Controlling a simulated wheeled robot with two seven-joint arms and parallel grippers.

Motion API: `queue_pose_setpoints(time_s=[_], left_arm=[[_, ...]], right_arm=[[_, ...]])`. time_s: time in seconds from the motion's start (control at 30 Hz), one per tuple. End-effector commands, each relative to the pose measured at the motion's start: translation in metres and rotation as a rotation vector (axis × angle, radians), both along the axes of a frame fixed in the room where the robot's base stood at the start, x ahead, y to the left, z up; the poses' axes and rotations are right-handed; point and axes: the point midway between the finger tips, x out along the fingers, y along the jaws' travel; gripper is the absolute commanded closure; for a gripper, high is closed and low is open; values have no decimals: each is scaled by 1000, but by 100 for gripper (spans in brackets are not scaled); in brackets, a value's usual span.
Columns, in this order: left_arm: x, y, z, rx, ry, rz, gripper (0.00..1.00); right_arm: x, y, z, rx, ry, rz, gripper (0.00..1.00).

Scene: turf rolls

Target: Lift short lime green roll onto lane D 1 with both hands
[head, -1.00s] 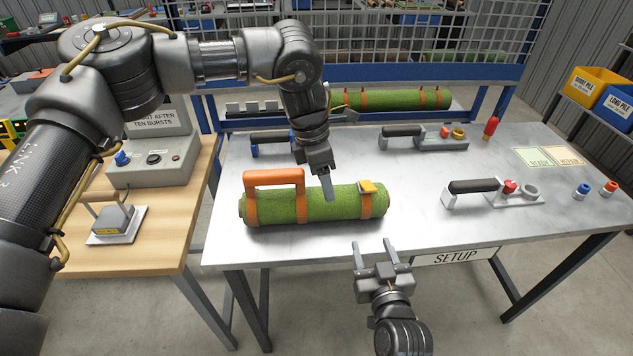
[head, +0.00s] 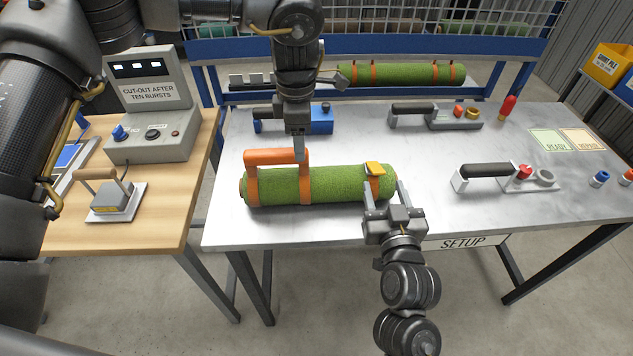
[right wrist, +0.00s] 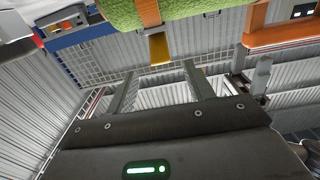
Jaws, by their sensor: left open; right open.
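The short lime green roll (head: 335,186) lies on the metal setup table, with orange straps, an orange handle (head: 275,157) at its left and a yellow tab (head: 375,168) at its right. My left gripper (head: 300,150) hangs over the right part of the handle, its finger overlapping it; I cannot tell if it touches. My right gripper (head: 386,190) is open in front of the roll's right end. In the right wrist view the yellow tab (right wrist: 159,48) shows beyond the gap between the open fingers (right wrist: 160,88). I cannot make out lane D 1.
A longer green roll (head: 400,74) lies on the blue rack behind. Black-handled tools (head: 435,115) and (head: 505,175) stand on the table right of the roll. A control box (head: 150,120) stands on the wooden bench at left. The table's front edge (head: 465,242) carries a SETUP sign.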

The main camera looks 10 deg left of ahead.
Motion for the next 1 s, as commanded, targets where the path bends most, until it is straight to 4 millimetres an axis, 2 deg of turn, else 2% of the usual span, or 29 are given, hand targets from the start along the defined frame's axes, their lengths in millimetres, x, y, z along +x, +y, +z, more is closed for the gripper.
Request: queue_pose_setpoints(time_s=[0.03, 0.2, 0.43, 0.6, 0.87, 0.9, 1.0], left_arm=[[-1, 1, -11, 0, 4, 1, 44], [-1, 1, -39, -1, 3, 1, 44], [0, 1, -66, 0, 2, 2, 44], [0, 1, -73, -1, 1, 2, 44], [0, 1, -74, -1, 0, 2, 44], [0, 1, -74, -1, 0, 2, 45], [0, 1, -74, -1, 0, 2, 58]], right_arm=[[10, 2, 1, -3, -3, 1, 47], [39, 9, 0, -2, 0, 3, 47], [65, 13, 0, -1, 0, 2, 47], [72, 15, 0, 1, 1, 2, 47], [73, 15, 0, 1, 1, 2, 47], [73, 15, 0, 1, 1, 2, 49], [73, 15, 0, 1, 1, 2, 62]])
